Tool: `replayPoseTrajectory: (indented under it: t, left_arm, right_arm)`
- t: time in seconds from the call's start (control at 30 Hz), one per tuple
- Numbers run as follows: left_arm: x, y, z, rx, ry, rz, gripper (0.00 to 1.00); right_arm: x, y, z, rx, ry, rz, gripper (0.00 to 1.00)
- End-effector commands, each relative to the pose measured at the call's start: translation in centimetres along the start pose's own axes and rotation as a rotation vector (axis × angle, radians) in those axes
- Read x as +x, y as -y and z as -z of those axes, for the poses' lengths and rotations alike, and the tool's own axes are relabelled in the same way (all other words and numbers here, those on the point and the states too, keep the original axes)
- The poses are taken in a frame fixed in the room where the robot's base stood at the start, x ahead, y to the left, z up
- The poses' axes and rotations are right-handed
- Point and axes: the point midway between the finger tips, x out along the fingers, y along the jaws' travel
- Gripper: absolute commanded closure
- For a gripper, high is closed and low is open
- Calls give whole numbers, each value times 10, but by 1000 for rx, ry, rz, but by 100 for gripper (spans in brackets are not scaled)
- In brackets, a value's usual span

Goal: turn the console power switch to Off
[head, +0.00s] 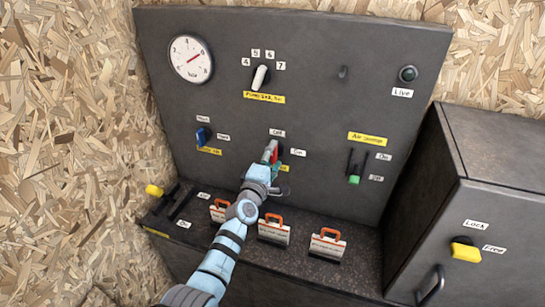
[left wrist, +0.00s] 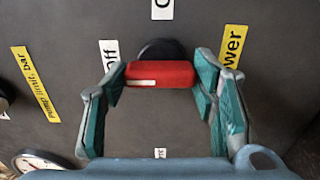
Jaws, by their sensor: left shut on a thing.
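The console power switch is a red bar knob (left wrist: 160,74) on a dark round base, on the upright grey panel. In the head view the red knob (head: 274,152) stands nearly upright, partly hidden by my left gripper (head: 268,160). In the left wrist view my left gripper (left wrist: 162,85) is shut on the knob's two ends. The yellow Power label (left wrist: 233,45) is at the other end.
Around it are a blue knob (head: 202,135), a black-and-white selector (head: 261,78), a green-tipped lever (head: 354,178) and a gauge (head: 191,59). Several orange-handled pieces, one here (head: 274,231), stand on the ledge below. A cabinet (head: 490,180) with a yellow latch is at right.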

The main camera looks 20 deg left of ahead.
Motion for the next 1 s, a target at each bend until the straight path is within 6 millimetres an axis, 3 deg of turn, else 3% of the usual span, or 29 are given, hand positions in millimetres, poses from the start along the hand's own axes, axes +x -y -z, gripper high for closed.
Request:
replayPoseTrajectory:
  t: [0.33, 0.37, 0.47, 0.83, 1.0]
  left_arm:
    - [0, 2, 0, -7, 1, 3, 75]
    - [0, 2, 0, -7, 1, 3, 44]
    - [0, 1, 0, -6, 1, 3, 28]
    - [-1, 0, 0, -5, 2, 0, 27]
    - [-14, 1, -2, -3, 6, -1, 27]
  right_arm:
    - [0, 0, 0, 0, 0, 0, 100]
    - [0, 0, 0, 0, 0, 0, 100]
    - [0, 0, 0, 0, 0, 0, 100]
    - [0, -2, 0, 0, 0, -2, 100]
    - [0, -1, 0, 0, 0, -1, 100]
